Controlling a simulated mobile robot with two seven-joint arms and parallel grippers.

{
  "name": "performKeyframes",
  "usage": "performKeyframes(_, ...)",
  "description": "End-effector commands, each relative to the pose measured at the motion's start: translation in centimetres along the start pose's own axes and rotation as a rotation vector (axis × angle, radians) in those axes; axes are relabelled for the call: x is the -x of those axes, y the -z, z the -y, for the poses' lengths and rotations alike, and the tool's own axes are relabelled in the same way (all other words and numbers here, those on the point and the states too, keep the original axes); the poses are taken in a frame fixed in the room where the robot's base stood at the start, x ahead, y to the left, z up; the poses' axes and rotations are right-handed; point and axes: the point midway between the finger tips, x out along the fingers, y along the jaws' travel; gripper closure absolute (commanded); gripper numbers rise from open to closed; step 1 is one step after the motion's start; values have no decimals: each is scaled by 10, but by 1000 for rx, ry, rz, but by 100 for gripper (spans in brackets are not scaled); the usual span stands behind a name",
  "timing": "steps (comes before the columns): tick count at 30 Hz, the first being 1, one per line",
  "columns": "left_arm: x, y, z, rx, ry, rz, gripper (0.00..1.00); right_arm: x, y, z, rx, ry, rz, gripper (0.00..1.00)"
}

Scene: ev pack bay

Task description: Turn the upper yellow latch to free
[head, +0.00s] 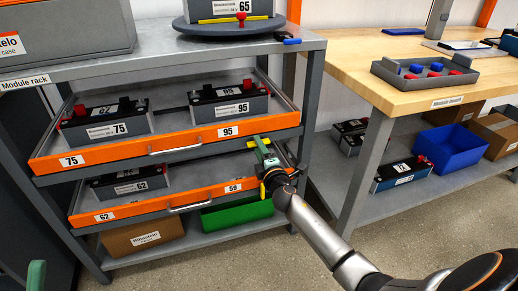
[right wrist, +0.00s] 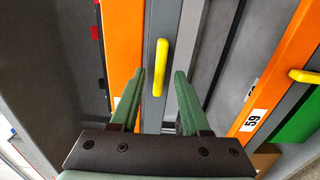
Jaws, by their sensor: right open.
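The upper yellow latch (right wrist: 160,67) is a rounded bar on the grey strip beside the upper orange drawer front in the right wrist view. It lies lengthwise along that strip. In the head view a bit of it (head: 251,144) shows by the right end of the drawer marked 95. My right gripper (head: 262,147) is open at the latch; in the right wrist view its green fingers (right wrist: 160,88) stand on either side of the latch, with gaps. A green fingertip of my left gripper (head: 37,273) shows at the lower left edge; its opening is hidden.
A lower yellow latch (right wrist: 305,76) sits by the drawer marked 59, set crosswise to the upper one. The upper drawer (head: 185,143) holds batteries. A green bin (head: 237,215) stands below. A wooden bench (head: 400,80) is at the right.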

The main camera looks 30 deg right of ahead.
Motion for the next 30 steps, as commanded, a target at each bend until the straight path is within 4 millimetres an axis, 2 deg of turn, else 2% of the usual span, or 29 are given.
performKeyframes(8,-3,3,2,1,2,-1,50,9,1,-1,-2,0,-1,54)
performKeyframes(11,-6,6,4,4,4,-2,50,23,0,-1,-2,2,-1,54)
performKeyframes(21,-13,15,10,14,12,-10,50,89,0,0,-2,3,0,54)
performKeyframes(25,-14,16,10,15,13,-12,50,108,0,0,-1,2,0,54)
performKeyframes(30,-14,17,11,15,13,-13,50,122,0,0,-1,0,0,54)
